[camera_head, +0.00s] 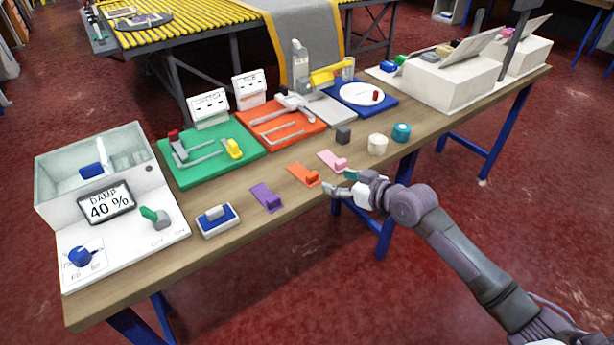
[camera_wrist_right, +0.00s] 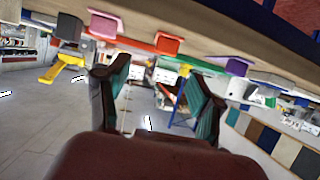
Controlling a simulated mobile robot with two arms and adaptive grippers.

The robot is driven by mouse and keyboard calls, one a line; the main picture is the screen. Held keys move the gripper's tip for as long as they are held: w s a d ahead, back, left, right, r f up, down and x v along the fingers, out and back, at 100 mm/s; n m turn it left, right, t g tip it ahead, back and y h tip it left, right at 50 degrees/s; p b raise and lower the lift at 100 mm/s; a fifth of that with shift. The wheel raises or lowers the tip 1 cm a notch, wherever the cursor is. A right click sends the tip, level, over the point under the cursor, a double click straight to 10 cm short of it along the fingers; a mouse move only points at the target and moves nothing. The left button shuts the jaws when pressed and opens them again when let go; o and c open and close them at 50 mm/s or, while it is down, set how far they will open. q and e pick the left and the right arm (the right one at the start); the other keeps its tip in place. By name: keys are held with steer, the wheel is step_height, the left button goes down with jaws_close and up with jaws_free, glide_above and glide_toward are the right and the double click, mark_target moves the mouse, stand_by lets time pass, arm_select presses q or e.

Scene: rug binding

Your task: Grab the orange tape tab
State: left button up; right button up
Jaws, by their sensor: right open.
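The orange tape tab (camera_head: 304,174) lies on the wooden table near its front edge, between a purple tab (camera_head: 266,196) and a pink tab (camera_head: 332,161). My right gripper (camera_head: 339,182) is at the front edge, just right of the orange tab and apart from it. In the right wrist view, which is upside down, my right gripper (camera_wrist_right: 160,84) has its two teal-lined fingers spread with nothing between them. The orange tab (camera_wrist_right: 168,43) shows above the gap, with the pink tab (camera_wrist_right: 104,24) to the left and the purple tab (camera_wrist_right: 236,66) to the right. My left gripper is not in view.
A dark grey cube (camera_head: 343,135), a cream roll (camera_head: 377,144) and a teal roll (camera_head: 401,132) stand right of the tabs. A blue-and-white pad (camera_head: 218,221) lies left of them. Green (camera_head: 211,157) and orange-red (camera_head: 281,124) boards lie behind.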

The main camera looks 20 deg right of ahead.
mark_target(315, 176)
steer(key=x, duration=0.9)
steer(key=shift+a+f+p, duration=0.15)
steer(key=shift+a+p, duration=0.2)
steer(key=shift+a, duration=0.2)
steer(key=shift+c, duration=0.2)
steer(key=c, duration=1.1)
